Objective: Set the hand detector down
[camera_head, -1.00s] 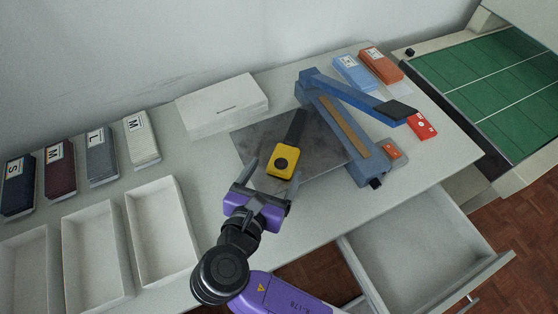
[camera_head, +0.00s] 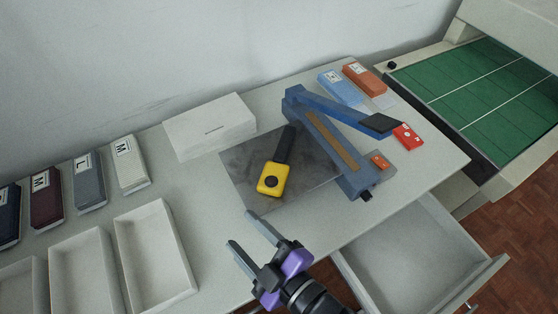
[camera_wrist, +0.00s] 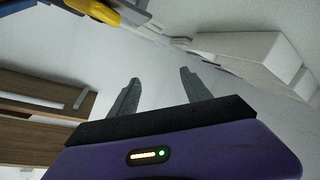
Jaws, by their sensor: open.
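The hand detector (camera_head: 272,179) has a yellow head with a dark round spot and a black handle. It lies on the dark grey mat (camera_head: 240,190) on the table, its handle pointing away toward the back. Part of it also shows at the top left of the wrist view (camera_wrist: 97,10). My gripper (camera_head: 240,229) is open and empty. It is in front of the detector, near the table's front edge, and apart from it.
A blue lever press (camera_head: 335,110) stands right of the detector, partly on the mat. A white box (camera_head: 210,127) is behind. Empty white trays (camera_head: 155,260) and several labelled stacks (camera_head: 88,180) are at left. An open drawer (camera_head: 410,260) juts out at front right.

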